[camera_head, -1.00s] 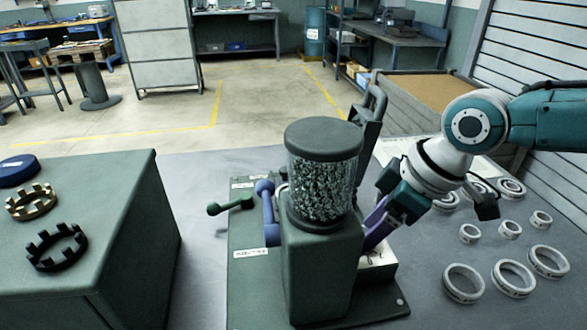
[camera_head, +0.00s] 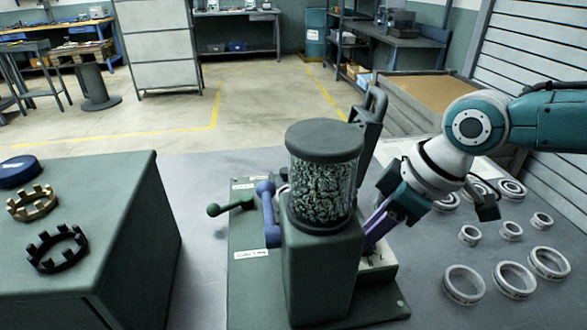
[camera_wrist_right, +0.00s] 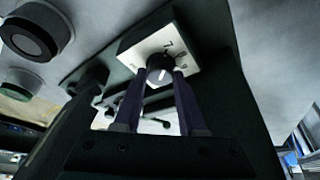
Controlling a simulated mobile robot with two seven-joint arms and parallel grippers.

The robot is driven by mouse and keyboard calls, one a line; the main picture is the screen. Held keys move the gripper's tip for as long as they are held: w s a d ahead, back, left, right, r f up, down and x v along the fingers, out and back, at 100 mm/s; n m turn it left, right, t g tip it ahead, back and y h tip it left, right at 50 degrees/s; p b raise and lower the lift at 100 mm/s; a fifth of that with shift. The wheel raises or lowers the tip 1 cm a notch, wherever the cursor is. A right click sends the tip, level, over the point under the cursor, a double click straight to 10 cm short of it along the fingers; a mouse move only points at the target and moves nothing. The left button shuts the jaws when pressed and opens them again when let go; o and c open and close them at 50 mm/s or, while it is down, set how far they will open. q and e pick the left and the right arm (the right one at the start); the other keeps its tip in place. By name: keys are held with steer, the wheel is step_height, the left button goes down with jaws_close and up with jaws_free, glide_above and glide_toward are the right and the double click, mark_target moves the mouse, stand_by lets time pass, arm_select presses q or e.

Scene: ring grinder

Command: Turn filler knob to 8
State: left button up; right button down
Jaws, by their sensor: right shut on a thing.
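The filler knob (camera_wrist_right: 160,70) is a small dark round knob with a white pointer line on a white dial plate (camera_wrist_right: 140,44) with printed numbers, seen in the right wrist view. In the head view my right gripper (camera_head: 372,234) reaches to the right side of the grinder (camera_head: 322,262), and the knob is hidden there. The grinder has a glass hopper (camera_head: 322,185) full of granules. My left gripper does not show.
White rings (camera_head: 514,280) of several sizes lie on the table right of the grinder. A blue lever (camera_head: 268,215) and a green-knobbed lever (camera_head: 232,206) stick out on its left. A green cabinet (camera_head: 125,220) at left bears crown-shaped rings (camera_head: 57,249).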

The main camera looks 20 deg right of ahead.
steer(key=shift+a+r+m+p, duration=0.1)
steer(key=shift+r+m+p, duration=0.15)
steer(key=shift+m+p, duration=0.55)
steer(key=m+h+p, duration=0.1)
steer(key=p, duration=0.2)
steer(key=shift+s+m+t, duration=0.1)
steer(key=shift+m+t, duration=0.2)
steer(key=shift+m, duration=0.1)
steer(key=m+h+p, duration=0.1)
steer(key=m+p, duration=0.1)
steer(key=shift+a+f+m+p, duration=0.1)
steer(key=shift+a+m+p, duration=0.05)
steer(key=shift+m+p, duration=0.25)
steer(key=shift+f+m+h+p, duration=0.1)
steer(key=shift+m+h+p, duration=0.35)
steer(key=shift+m, duration=0.35)
steer(key=shift+t, duration=0.3)
steer(key=shift+c, duration=2.3)
jaws_free()
